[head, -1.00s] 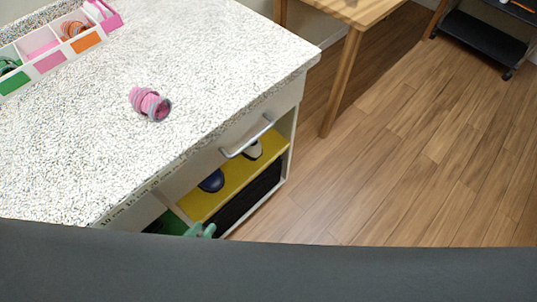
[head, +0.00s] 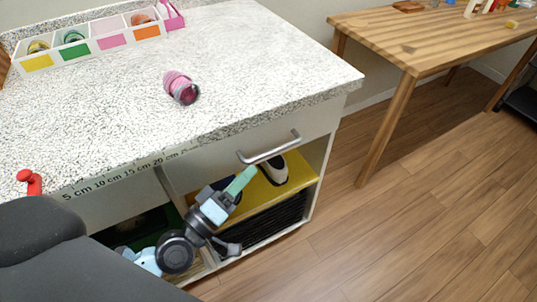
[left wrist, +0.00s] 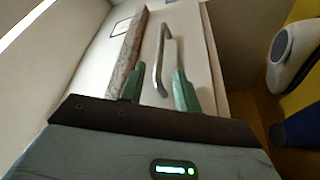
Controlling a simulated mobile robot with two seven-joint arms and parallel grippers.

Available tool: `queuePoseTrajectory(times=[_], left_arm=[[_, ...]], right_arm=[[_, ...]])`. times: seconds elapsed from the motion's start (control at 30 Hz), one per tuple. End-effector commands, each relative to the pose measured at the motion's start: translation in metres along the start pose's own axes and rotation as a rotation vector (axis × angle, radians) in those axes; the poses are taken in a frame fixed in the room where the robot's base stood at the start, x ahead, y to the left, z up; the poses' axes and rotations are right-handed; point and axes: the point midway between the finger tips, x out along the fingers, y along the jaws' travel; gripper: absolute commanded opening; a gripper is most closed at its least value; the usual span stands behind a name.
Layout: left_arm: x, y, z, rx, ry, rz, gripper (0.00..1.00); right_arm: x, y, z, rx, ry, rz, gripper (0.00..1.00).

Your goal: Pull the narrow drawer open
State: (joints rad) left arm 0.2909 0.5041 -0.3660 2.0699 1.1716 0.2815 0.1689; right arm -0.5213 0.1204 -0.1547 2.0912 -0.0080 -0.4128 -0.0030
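The narrow drawer (head: 222,158) is the white front under the speckled countertop, and it looks flush with the cabinet. Its silver bar handle (head: 268,149) sits near the top of the front. My left gripper (head: 240,181) is just below and left of the handle in the head view, with green fingers pointing up toward it. In the left wrist view the fingers (left wrist: 158,85) are spread apart, and the handle (left wrist: 161,60) shows ahead between them. I see no grip on the handle. My right gripper is not in view.
Below the drawer, a yellow shelf (head: 262,194) holds shoes. A wooden table (head: 425,45) stands right; the floor between is clear.

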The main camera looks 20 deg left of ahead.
Motion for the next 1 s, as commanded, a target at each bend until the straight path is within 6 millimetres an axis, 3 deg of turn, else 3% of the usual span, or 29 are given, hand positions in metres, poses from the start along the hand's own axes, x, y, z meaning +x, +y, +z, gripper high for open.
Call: queuePoseTrajectory(times=[0.5,0.9,1.0], left_arm=[[0.067,0.001,0.000,0.000,0.001,0.000,0.33],[0.074,0.000,0.001,0.001,-0.001,-0.001,0.33],[0.074,0.000,0.001,0.001,-0.001,-0.001,0.19]], right_arm=[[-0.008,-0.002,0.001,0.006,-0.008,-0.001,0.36],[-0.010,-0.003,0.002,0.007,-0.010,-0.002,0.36],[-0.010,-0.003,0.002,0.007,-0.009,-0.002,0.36]])
